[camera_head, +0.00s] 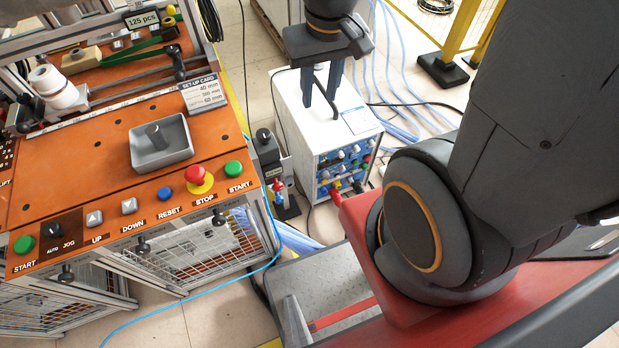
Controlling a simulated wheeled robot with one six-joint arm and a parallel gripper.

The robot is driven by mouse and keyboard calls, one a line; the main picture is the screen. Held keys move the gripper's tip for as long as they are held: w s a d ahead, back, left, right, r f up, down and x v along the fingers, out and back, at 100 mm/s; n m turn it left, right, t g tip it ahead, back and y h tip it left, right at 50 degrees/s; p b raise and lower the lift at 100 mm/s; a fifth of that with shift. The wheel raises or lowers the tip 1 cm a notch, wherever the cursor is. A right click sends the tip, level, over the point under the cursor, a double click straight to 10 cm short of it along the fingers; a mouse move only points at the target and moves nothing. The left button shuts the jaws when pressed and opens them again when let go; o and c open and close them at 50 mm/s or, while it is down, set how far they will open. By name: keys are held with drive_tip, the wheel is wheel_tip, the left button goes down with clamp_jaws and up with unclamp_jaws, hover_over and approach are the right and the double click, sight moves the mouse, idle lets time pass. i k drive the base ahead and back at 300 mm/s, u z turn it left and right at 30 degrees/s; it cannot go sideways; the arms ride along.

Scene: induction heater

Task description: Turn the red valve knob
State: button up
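My gripper (321,99) points down over the white box (303,128), with its two blue fingers apart. A dark curved handle of the box shows between the fingers; I cannot tell whether they touch it. A small red part (277,184) sits on top of a blue fitting beside the box, low to its left; it may be the red valve knob. The box's front panel (345,168) also carries red, blue, white and green fittings, too small to tell apart. My gripper is above and to the right of the small red part and apart from it.
An orange control bench (70,180) with a grey tray (172,158) and a red stop button (199,177) fills the left. A dark-and-grey unit (268,150) stands between bench and box. Blue hoses and a yellow fence (457,35) are behind. My arm covers the right.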

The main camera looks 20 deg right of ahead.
sight(277, 187)
drive_tip(key=z, duration=0.3)
drive_tip(key=k, duration=1.75)
drive_tip(key=u, duration=1.45)
